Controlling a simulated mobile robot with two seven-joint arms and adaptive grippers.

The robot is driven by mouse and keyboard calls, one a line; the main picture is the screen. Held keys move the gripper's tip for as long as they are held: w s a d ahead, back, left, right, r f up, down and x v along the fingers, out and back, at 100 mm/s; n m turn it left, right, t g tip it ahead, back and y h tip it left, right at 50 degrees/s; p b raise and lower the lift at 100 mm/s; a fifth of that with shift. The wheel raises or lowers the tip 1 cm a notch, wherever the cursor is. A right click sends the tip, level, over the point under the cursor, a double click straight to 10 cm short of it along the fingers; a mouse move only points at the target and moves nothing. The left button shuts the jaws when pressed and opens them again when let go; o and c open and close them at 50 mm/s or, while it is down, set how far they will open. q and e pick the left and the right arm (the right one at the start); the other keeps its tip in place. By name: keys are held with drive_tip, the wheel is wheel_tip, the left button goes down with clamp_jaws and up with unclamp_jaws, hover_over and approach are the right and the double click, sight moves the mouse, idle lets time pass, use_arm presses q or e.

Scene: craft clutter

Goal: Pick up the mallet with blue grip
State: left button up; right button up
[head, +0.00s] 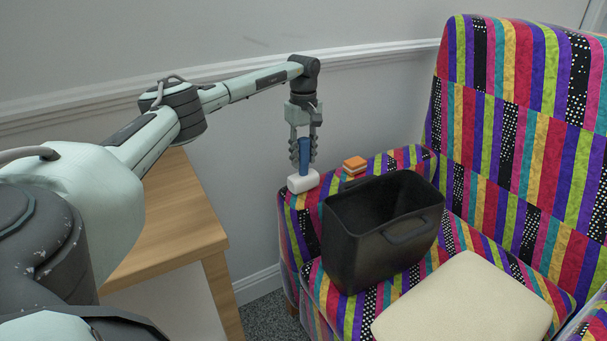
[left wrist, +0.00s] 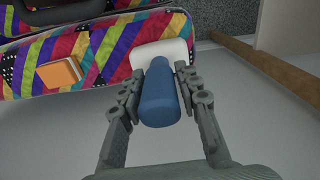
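The mallet with blue grip (head: 303,157) stands upright on the striped armrest, its white head (head: 303,181) down and its blue handle pointing up. My left gripper (head: 304,155) points down from above with one finger on each side of the blue handle. In the left wrist view the handle (left wrist: 160,95) lies between the two fingers (left wrist: 160,80), with narrow gaps seeming to show beside it. The gripper looks open around the handle. The white head (left wrist: 160,52) lies beyond the fingertips. My right gripper is not in view.
A black bin (head: 375,250) and a cream cushion (head: 465,305) are on the striped seat. A wooden table (head: 170,220) stands left. The wall is close behind.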

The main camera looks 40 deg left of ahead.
use_arm(q)
clamp_jaws()
